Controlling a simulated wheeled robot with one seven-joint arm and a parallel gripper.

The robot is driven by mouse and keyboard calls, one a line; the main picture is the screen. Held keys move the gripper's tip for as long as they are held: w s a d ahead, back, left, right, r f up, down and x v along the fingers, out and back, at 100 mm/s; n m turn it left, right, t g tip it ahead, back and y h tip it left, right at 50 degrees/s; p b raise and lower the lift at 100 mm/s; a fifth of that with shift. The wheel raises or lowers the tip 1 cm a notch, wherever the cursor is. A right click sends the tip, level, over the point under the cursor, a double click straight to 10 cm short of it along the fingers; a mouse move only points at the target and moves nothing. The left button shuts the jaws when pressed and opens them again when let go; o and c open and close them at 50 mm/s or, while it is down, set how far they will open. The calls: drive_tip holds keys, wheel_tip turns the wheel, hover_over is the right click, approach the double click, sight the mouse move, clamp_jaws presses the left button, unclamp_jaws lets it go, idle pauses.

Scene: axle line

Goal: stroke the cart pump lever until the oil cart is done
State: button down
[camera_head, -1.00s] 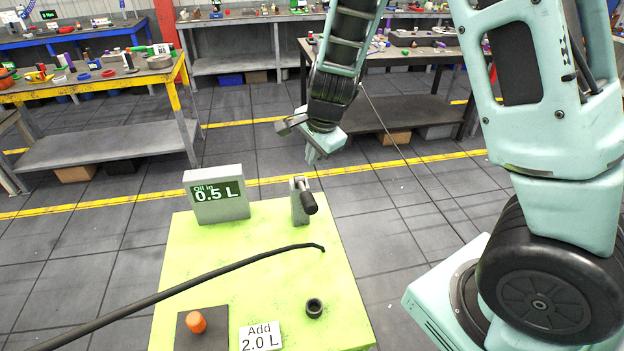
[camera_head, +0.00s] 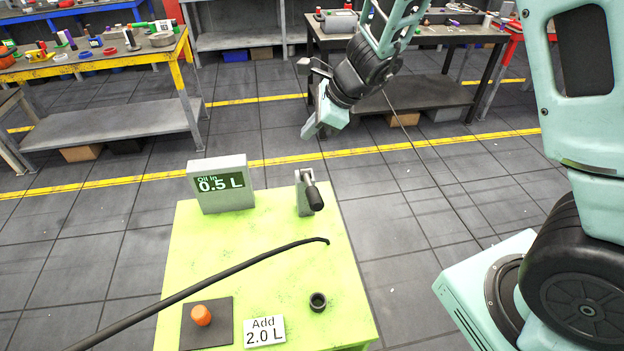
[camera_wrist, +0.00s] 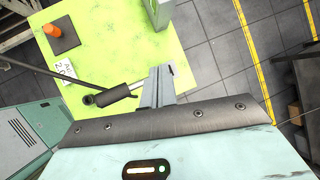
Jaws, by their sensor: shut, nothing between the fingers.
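The oil cart (camera_head: 285,270) has a lime-green top. Its pump lever (camera_head: 315,198) is a dark handle on a grey post (camera_head: 303,200) at the back right, tilted toward the front. The grey display box (camera_head: 221,205) reads "Oil in 0.5 L"; a white card (camera_head: 264,331) reads "Add 2.0 L". My gripper (camera_head: 310,133) is shut and empty, above and behind the lever in the head view, apart from it. In the wrist view, my closed fingers (camera_wrist: 161,75) appear just right of the dark lever handle (camera_wrist: 115,94); whether they touch cannot be told there.
A black hose (camera_head: 215,278) arches across the cart. An orange plug (camera_head: 201,316) sits on a dark pad (camera_head: 222,331) at the front left, and a black ring-shaped port (camera_head: 318,302) at the front right. Benches stand behind, with clear floor between.

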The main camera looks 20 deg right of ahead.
sight(310, 187)
drive_tip(key=shift+f, duration=0.1)
wheel_tip(310, 187, down, 8)
drive_tip(key=s+b, duration=0.3)
drive_tip(key=b, duration=0.5)
drive_tip(key=shift+a+b, duration=0.3)
drive_tip(key=shift+b, duration=0.1)
drive_tip(key=shift+f, duration=0.2)
idle(1.3)
drive_tip(key=shift+f+b, duration=0.3)
drive_tip(key=shift+b, duration=0.3)
